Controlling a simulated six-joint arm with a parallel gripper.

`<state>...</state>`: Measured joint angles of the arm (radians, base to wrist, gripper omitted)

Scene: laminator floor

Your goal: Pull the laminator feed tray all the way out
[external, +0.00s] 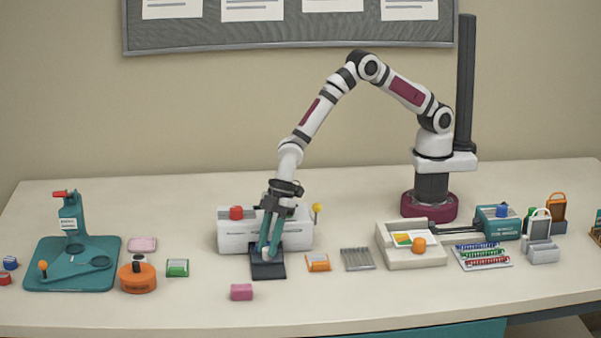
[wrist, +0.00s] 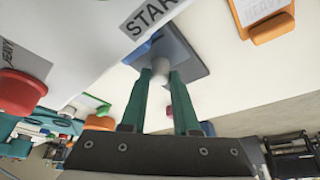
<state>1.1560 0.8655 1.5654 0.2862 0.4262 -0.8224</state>
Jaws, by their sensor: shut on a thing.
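The laminator (external: 236,241) is a white box with a red button on top and a yellow-tipped lever at its right, in the external view. Its dark grey feed tray (external: 268,273) sticks out of the front, flat and low over the table. In the wrist view the tray (wrist: 186,48) shows beyond my fingers, with a pale round knob (wrist: 160,66) on it. My gripper (external: 268,254) points down over the tray, and its teal fingers are shut on the knob, one on each side. The fingers partly hide the knob and tray in the external view.
A pink block (external: 241,292) lies in front of the tray, slightly left. An orange-framed item (external: 318,262) lies right of the tray, and a green one (external: 177,268) lies left. The table directly in front of the tray is clear.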

